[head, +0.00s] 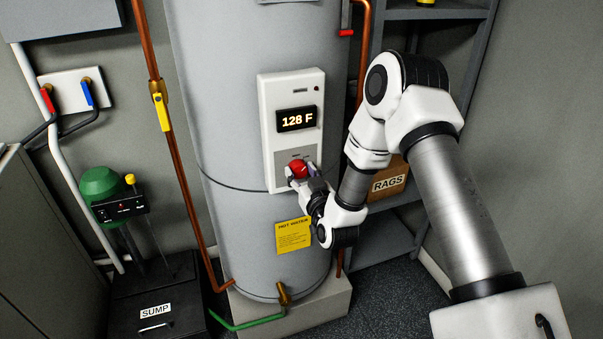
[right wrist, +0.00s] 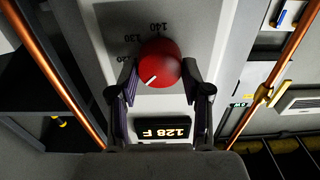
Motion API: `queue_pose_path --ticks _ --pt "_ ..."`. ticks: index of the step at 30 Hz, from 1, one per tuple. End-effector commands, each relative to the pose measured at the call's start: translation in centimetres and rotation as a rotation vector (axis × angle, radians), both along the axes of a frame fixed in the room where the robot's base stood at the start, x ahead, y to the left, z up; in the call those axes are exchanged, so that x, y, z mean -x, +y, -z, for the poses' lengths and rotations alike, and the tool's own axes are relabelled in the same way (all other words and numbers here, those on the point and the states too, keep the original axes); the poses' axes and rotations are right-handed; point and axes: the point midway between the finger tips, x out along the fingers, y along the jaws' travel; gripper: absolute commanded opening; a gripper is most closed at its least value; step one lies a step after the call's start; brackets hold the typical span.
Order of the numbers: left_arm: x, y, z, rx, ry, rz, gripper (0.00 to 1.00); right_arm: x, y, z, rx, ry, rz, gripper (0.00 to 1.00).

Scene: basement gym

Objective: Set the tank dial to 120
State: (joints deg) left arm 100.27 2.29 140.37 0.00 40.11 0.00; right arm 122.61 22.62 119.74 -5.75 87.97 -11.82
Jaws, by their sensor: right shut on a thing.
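The tank dial (head: 299,168) is a red round knob on the white control panel (head: 267,140) of the grey water tank (head: 235,215). The display (head: 296,119) above it reads 128 F. My right gripper (head: 304,179) is at the dial, with its fingers on either side of it and shut on it. In the right wrist view the picture is upside down: the dial (right wrist: 160,62) sits between the fingertips, its white mark pointing lower left. Scale numbers 140, 130 and a partly hidden 120 stand around it. My left gripper is not in view.
Copper pipes (head: 172,160) run up both sides of the tank. A yellow label (head: 293,236) is below the panel. Shelves with a RAGS box (head: 388,184) stand at right, behind my arm. A sump unit (head: 150,318) stands at lower left.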

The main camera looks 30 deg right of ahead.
Motion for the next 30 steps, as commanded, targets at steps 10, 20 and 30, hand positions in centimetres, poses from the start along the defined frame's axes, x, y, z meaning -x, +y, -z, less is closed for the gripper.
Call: queue_pose_path --ticks 10,20,30 --pt "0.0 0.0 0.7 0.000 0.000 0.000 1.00 0.0 -0.1 0.2 -0.055 -0.013 0.001 0.13" --pt "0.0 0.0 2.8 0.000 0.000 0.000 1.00 0.0 -0.2 0.4 -0.265 -0.065 0.001 0.13" --pt "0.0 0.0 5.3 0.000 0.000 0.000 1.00 0.0 -0.3 0.4 -0.542 -0.133 0.001 0.13"
